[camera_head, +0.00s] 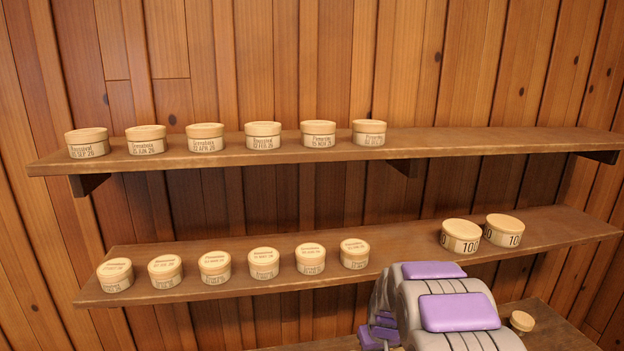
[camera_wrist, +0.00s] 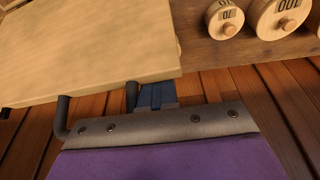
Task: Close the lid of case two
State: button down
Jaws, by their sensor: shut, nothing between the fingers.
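A pale wooden panel (camera_wrist: 90,50) fills the upper left of the wrist view. It may be a case lid, but no case number shows on it. A dark bent rod (camera_wrist: 63,112) and a second dark rod (camera_wrist: 131,96) stand at its near edge, like the ends of a handle; the part between them is hidden. My gripper (camera_wrist: 156,97) is close to the panel's near edge, shut and empty. Its grey and purple housing covers the lower part of the wrist view. I cannot tell whether it touches the panel or rods. The head view shows no clear case.
An upper shelf (camera_head: 460,141) and a lower shelf (camera_head: 390,279) hold several round wooden boxes. Two larger tubs, including one marked 10 (camera_head: 503,231), stand at the lower right. A small round piece (camera_head: 521,322) lies on a lower surface. Knobbed round pieces (camera_wrist: 277,17) show in the wrist view.

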jog(key=shift+g, duration=0.7)
jog(key=s+f, duration=0.2)
jog(key=s, duration=0.1)
jog(key=s+f, duration=0.2)
jog(key=shift+s+d, duration=0.2)
jog(key=shift+d, duration=0.1)
jog(key=shift+s+d+r, duration=0.15)
jog(key=shift+s+d, duration=0.2)
jog(key=shift+s, duration=0.1)
jog(key=shift+d, duration=0.15)
jog(key=shift+w+d, duration=0.55)
jog(key=shift+d, duration=0.05)
jog(key=shift+s+d+r, duration=0.1)
jog(key=shift+d+r, duration=0.05)
jog(key=shift+r, duration=0.05)
jog(key=shift+s+r+t, duration=0.25)
jog(key=shift+r+t, duration=0.05)
jog(key=shift+s+a+r, duration=0.1)
jog(key=shift+s+a, duration=0.05)
jog(key=shift+a, duration=0.4)
jog(key=shift+s+a+r, duration=0.1)
jog(key=shift+s+a, duration=0.05)
jog(key=shift+a, duration=0.4)
jog(key=shift+s, duration=0.15)
jog(key=shift+s+d+b, duration=0.2)
jog(key=shift+s+d, duration=0.45)
jog(key=shift+s, duration=0.3)
jog(key=shift+s+d+b, duration=0.2)
jog(key=shift+s+d, duration=0.45)
jog(key=shift+s, duration=0.3)
